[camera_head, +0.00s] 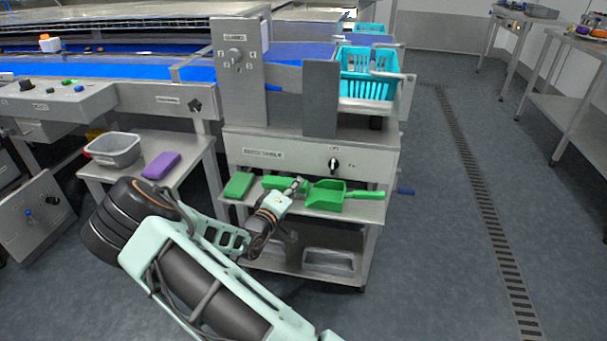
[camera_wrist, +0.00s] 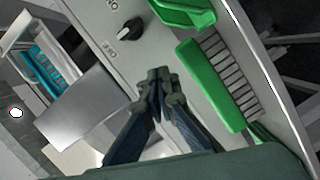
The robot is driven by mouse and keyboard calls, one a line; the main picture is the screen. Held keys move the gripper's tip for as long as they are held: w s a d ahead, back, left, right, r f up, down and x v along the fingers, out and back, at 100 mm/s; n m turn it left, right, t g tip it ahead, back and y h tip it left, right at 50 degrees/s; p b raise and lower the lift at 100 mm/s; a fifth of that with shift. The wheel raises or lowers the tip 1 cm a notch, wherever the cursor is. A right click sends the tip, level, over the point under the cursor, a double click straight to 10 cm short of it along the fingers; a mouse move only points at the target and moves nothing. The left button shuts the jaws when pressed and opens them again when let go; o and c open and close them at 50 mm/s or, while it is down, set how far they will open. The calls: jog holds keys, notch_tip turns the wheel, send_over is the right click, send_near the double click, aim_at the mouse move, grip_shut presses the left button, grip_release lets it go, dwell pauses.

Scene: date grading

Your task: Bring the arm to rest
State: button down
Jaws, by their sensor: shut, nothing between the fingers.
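My arm reaches in from the bottom of the head view toward the steel stand. My gripper (camera_head: 298,184) is in front of the stand's shelf, close to the green tools. In the wrist view my gripper (camera_wrist: 160,76) has its fingertips together with nothing between them. A rotary knob (camera_wrist: 130,29) on the stand's panel lies beyond the fingertips, and a green brush (camera_wrist: 212,85) lies to their right. I cannot tell whether the gripper touches anything.
A turquoise basket (camera_head: 368,75) stands above. Floor (camera_head: 440,230) to the right is clear.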

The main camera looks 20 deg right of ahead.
jog(key=shift+s+a, duration=0.4)
